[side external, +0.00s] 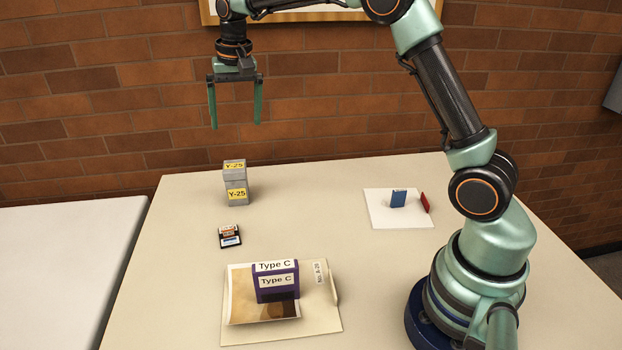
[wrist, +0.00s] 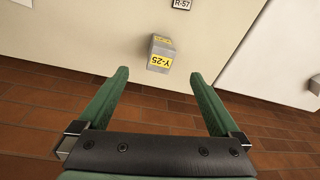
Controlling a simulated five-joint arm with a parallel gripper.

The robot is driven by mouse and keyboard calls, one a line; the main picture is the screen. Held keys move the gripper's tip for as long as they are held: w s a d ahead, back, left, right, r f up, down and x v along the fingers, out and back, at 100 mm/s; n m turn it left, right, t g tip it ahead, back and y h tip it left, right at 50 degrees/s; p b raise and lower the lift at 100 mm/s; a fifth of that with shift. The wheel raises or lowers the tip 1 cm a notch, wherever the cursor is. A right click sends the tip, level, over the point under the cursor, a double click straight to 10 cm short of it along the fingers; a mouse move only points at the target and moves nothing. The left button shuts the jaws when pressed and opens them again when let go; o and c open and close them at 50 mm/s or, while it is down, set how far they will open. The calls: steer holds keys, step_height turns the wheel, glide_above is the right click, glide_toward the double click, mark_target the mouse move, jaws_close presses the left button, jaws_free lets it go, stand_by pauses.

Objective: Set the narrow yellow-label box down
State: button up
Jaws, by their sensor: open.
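The narrow yellow-label box (side external: 236,183) is grey, with yellow labels reading Y-25 on its top and front. It stands upright on the pale table near the back left edge. It also shows in the wrist view (wrist: 161,52), ahead of and between the fingers. My gripper (side external: 235,126) is open and empty, high above the box and apart from it, with its fingers pointing down. In the wrist view my gripper's two green fingers (wrist: 158,74) are spread wide with nothing between them.
A purple Type C box (side external: 275,282) stands on a folder (side external: 322,325) at the front. A small labelled item (side external: 229,236) lies behind it. A white sheet (side external: 385,219) at right bears a blue item (side external: 398,198); a red one (side external: 425,203) stands at its edge. The middle table is clear.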

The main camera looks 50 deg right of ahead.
steer(key=s+a+r+n+t, duration=0.25)
steer(key=s+r, duration=0.35)
steer(key=s, duration=0.6)
steer(key=s+f+n+t, duration=0.1)
steer(key=s+f+n, duration=0.2)
steer(key=s, duration=0.9)
steer(key=shift+f+n, duration=0.4)
steer(key=shift+n, duration=0.15)
